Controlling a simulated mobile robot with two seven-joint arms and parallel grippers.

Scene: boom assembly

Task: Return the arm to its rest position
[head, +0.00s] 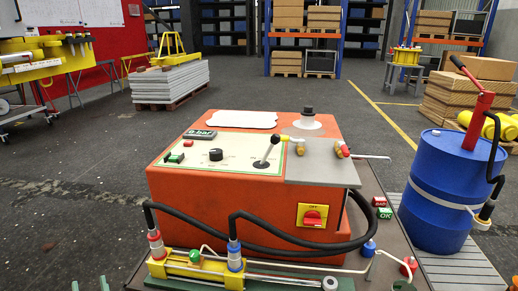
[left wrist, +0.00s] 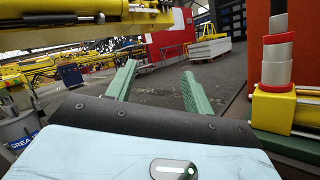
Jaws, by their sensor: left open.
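My left gripper (head: 89,286) shows only as two green fingertips at the bottom left edge of the head view. In the left wrist view the gripper (left wrist: 158,88) is open, with clear space between its two green fingers and nothing held. It is to the left of the yellow cylinder (head: 190,264), apart from it in the head view. The left wrist view shows a yellow block (left wrist: 273,110) with a red and grey hose fitting (left wrist: 277,62) to the right of the fingers. My right gripper is in neither view.
An orange control unit (head: 240,208) with a lever and black hoses stands in the middle. A blue drum (head: 440,190) with a red pump stands at the right. The grey floor at left (head: 75,190) is mostly clear. Pallets and shelves stand farther back.

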